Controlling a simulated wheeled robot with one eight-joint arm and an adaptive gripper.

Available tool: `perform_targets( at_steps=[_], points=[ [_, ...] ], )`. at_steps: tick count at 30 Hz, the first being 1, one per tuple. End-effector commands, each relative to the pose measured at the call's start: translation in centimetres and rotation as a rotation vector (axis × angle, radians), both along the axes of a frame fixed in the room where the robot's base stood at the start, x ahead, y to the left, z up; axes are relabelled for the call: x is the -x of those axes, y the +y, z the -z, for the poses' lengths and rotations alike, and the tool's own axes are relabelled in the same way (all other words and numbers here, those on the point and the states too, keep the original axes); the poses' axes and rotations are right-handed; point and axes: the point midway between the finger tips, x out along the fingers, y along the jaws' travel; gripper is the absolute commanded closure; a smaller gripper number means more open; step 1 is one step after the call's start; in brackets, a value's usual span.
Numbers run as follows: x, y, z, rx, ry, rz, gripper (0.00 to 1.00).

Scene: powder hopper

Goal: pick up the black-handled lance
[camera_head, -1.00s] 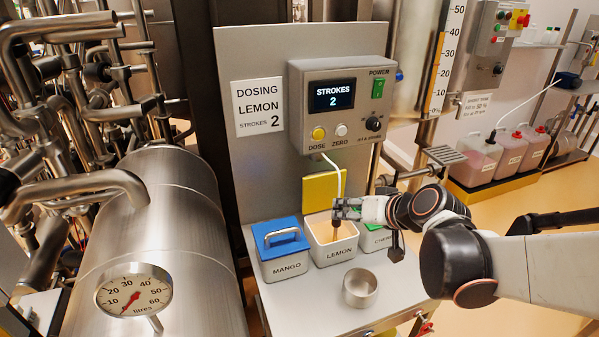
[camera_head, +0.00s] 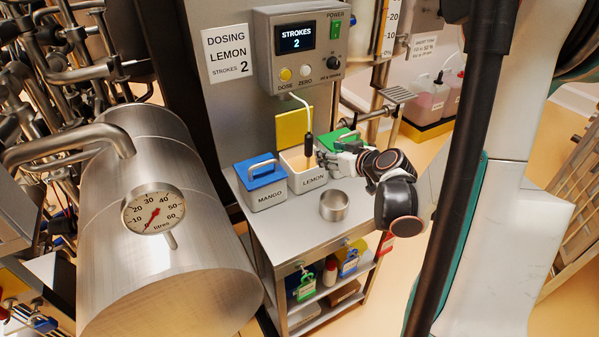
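The black-handled lance (camera_head: 309,146) stands upright in the white LEMON bin (camera_head: 309,182), with a pale hose rising from its top to the dosing unit. My gripper (camera_head: 323,159) is at the right side of the lance, over the right rim of the LEMON bin, pointing left. Its fingertips are very close to the lance; a thin gap seems to show between them, but contact is hard to judge. The fingers are too small to tell whether they are open or shut. The lower end of the lance is hidden in the bin.
The blue-lidded MANGO bin (camera_head: 262,185) is left of LEMON; a green-lidded bin (camera_head: 338,138) is partly hidden behind my gripper. A metal cup (camera_head: 334,205) stands in front. A steel tank (camera_head: 165,255) is at left.

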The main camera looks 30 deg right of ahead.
Motion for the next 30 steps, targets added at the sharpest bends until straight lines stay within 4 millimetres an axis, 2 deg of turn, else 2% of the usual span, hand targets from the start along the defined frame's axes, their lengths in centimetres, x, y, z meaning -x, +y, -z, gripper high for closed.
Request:
perform_targets(
  at_steps=[3,9,17,27,30],
  points=[
    [-2.4,0.2,1.4,-0.001,0.000,-0.004,0.54],
    [-5.2,0.4,2.6,-0.002,0.000,-0.004,0.54],
    [-6.4,0.5,3.0,-0.002,0.000,-0.001,0.54],
    [-10.4,1.3,4.6,-0.002,0.000,-0.002,0.54],
    [-10.9,1.3,4.7,-0.001,0.001,-0.002,0.54]
  ],
)
